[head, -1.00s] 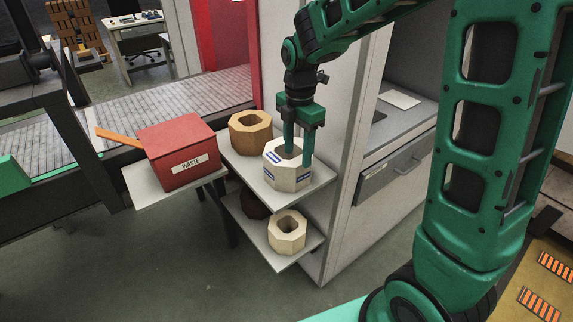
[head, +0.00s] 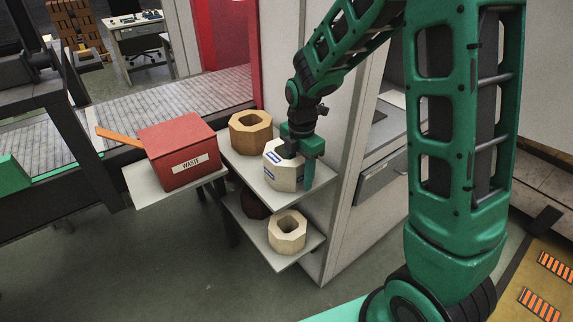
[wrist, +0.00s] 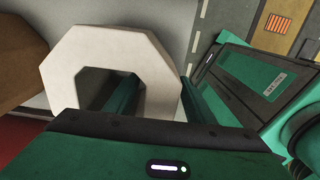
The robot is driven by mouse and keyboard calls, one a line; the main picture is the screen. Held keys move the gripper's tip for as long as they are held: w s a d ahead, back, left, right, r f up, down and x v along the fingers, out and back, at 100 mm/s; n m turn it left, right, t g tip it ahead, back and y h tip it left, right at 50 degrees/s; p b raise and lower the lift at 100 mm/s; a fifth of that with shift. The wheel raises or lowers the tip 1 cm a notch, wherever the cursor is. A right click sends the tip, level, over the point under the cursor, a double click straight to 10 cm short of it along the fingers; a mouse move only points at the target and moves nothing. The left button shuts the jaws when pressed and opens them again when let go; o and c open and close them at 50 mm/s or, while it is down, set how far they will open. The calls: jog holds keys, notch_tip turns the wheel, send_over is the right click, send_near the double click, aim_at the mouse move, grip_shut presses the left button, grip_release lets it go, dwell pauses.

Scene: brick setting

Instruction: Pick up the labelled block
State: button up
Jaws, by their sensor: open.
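The labelled block (head: 283,179) is a cream octagonal block with a hole through its middle and blue-and-white labels on its sides. It stands on the upper shelf at its front right. My gripper (head: 302,172) is low over its right side with the jaws apart. In the wrist view the block (wrist: 72,45) fills the upper left, and my gripper (wrist: 160,88) straddles its right wall. One finger is in the hole, the other outside the wall. The fingertips' depth and any contact are hard to tell. In the head view the inner finger is hidden.
A brown octagonal block (head: 250,133) stands behind on the same shelf (head: 246,170). A pale block (head: 287,232) and a dark one (head: 254,206) are on the lower shelf. A red WASTE box (head: 180,155) is left. A cabinet wall (head: 338,200) rises close on the right.

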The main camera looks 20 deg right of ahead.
jog(key=shift+c, duration=0.7)
grip_shut()
jog(key=shift+w+r, duration=0.1)
jog(key=shift+w, duration=0.05)
dwell(0.5)
